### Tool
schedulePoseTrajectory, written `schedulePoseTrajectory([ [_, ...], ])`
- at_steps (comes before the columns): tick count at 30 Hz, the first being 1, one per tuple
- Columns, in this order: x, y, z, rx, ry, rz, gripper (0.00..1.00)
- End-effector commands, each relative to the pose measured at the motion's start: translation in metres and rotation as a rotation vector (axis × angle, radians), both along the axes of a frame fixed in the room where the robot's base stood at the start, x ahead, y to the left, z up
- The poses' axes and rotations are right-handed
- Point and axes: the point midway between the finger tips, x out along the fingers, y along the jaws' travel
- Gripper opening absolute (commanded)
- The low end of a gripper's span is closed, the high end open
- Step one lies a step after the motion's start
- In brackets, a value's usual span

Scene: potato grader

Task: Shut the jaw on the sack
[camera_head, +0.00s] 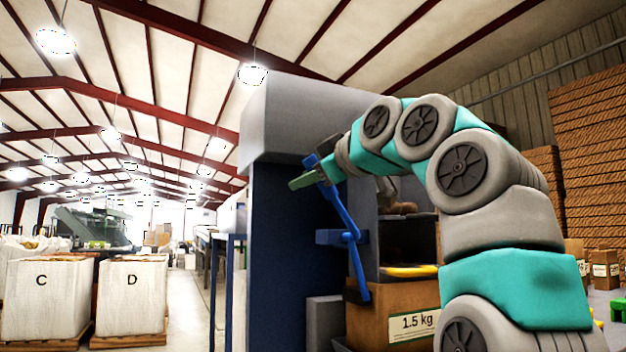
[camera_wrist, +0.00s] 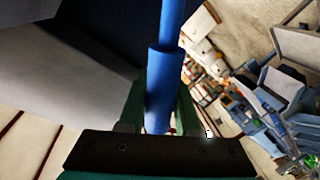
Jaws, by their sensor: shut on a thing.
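A blue lever (camera_head: 345,228) stands tilted on the side of a dark blue and grey machine (camera_head: 272,230). My gripper (camera_head: 316,178) is at the lever's upper end. In the wrist view the lever (camera_wrist: 168,60) runs between the two green fingers of my gripper (camera_wrist: 158,112), which are shut on it. A blue block crosses the lever lower down at the machine's front. I cannot make out a jaw or a sack at the machine; my arm hides part of its opening.
A cardboard box (camera_head: 390,312) marked 1.5 kg stands below the machine's opening, with a yellow item (camera_head: 410,271) above it. White bulk bags marked C (camera_head: 45,298) and D (camera_head: 132,297) stand on pallets at the left. Brown stacks (camera_head: 590,160) rise at the right. The aisle (camera_head: 190,310) is clear.

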Motion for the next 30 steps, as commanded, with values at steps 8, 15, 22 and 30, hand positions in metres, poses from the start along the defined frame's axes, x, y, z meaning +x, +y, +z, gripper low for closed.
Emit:
schedulePoseTrajectory([
  [8, -0.0020, 0.0071, -0.0079, -0.037, -0.004, 0.007, 0.00],
  [15, -0.0025, 0.0093, -0.0102, -0.041, 0.000, 0.012, 0.00],
  [22, -0.0022, 0.0093, -0.0097, -0.039, -0.001, 0.012, 0.55],
  [30, -0.0021, 0.0069, -0.0065, -0.034, -0.007, 0.007, 0.62],
])
